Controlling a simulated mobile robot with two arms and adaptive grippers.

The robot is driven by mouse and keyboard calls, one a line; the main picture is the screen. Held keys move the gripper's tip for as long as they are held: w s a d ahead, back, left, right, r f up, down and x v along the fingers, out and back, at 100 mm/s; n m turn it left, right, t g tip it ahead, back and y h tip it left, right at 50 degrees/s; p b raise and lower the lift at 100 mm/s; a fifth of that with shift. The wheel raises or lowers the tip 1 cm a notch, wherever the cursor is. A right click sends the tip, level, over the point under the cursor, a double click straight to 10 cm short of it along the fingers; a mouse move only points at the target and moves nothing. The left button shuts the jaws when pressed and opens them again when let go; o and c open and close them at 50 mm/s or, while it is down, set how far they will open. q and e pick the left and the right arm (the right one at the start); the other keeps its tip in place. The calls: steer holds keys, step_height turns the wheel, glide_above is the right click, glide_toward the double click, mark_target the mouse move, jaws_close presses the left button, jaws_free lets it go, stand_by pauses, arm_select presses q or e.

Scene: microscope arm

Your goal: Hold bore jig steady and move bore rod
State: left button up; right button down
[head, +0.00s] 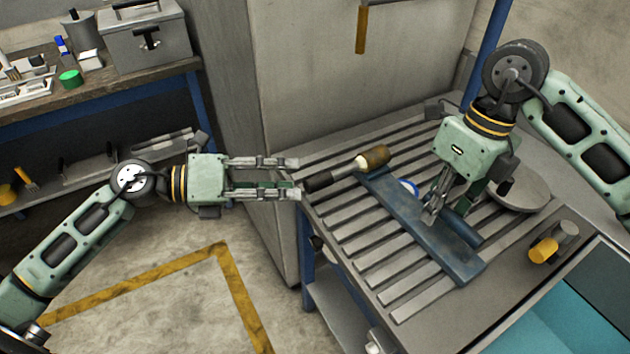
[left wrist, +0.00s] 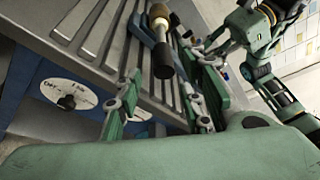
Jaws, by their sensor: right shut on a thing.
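The bore jig (head: 440,250) is a long blue piece lying across the slatted table. The bore rod (head: 318,183) has a dark end toward my left gripper, a pale middle and a brown, wood-like part at the jig's far end. My left gripper (head: 294,178) is open, its fingertips just short of the dark end. In the left wrist view the rod's dark end (left wrist: 163,62) appears between the spread fingers (left wrist: 165,90). My right gripper (head: 431,217) points down and is shut on the jig near its middle; the exact contact is partly hidden.
A round grey disc (head: 522,188) and a small yellow-and-grey cylinder (head: 543,250) are on the table's right side. A tall grey cabinet (head: 330,70) stands behind. A workbench (head: 130,90) with a grey toolbox (head: 148,35) is at left. Floor between is open.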

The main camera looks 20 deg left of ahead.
mark_target(314, 184)
arm_select(q)
steer(key=x, duration=0.6)
steer(key=shift+w+d+f, duration=0.1)
steer(key=shift+w+d, duration=0.05)
steer(key=shift+d, duration=0.1)
steer(key=shift+f, duration=0.1)
jaws_close()
steer(key=shift+a, duration=0.1)
